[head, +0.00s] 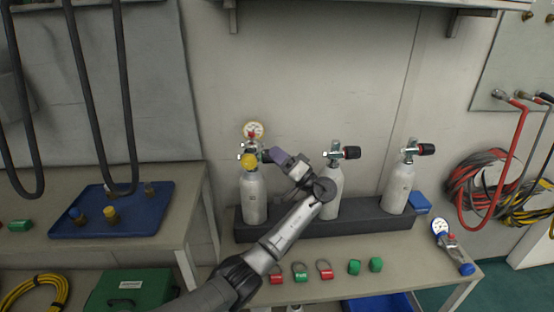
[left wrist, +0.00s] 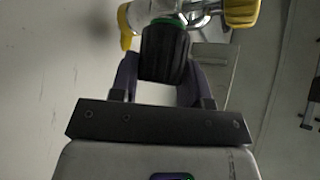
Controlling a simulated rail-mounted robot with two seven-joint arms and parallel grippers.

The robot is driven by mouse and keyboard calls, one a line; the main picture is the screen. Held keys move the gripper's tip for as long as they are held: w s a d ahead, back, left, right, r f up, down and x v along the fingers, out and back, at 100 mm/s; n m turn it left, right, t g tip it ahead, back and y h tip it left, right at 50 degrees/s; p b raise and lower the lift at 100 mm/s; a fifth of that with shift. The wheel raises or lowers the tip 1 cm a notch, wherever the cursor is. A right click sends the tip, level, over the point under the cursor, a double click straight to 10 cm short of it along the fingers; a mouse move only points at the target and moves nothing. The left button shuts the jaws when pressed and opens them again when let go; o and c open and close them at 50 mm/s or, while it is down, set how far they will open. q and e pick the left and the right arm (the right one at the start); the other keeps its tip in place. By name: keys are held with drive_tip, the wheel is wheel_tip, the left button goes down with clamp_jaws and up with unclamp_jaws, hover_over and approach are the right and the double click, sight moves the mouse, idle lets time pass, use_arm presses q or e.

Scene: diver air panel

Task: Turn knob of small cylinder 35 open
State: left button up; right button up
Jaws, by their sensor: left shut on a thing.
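Three small grey-white cylinders stand in a dark rack. The left cylinder (head: 254,196) carries a round gauge (head: 254,130) and a yellow knob (head: 249,161) at its valve. My left gripper (head: 270,156) reaches the right side of this valve. In the left wrist view its fingers are shut on a ribbed black knob (left wrist: 165,52) with a green ring at its far end; in the head view the gripper hides this knob. The middle cylinder (head: 331,191) and right cylinder (head: 398,188) have black knobs facing right. I cannot read any number on the cylinders. My right gripper is not in view.
The dark rack (head: 375,226) stands on a bench with red and green tags (head: 300,272) in front. A blue tray (head: 80,228) lies on the left table. A loose gauge fitting (head: 441,229) lies at the right. Coiled hoses (head: 475,180) hang at the right.

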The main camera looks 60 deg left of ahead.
use_arm(q)
drive_tip(key=o, duration=0.9)
drive_tip(key=shift+o, duration=0.2)
drive_tip(key=shift+w+d, duration=0.1)
drive_tip(key=p+v, duration=0.1)
drive_tip(key=v, duration=1.2)
drive_tip(key=shift+d+p, duration=0.25)
drive_tip(key=shift+p, duration=0.1)
drive_tip(key=shift+w+f, duration=0.1)
drive_tip(key=shift+f, duration=0.1)
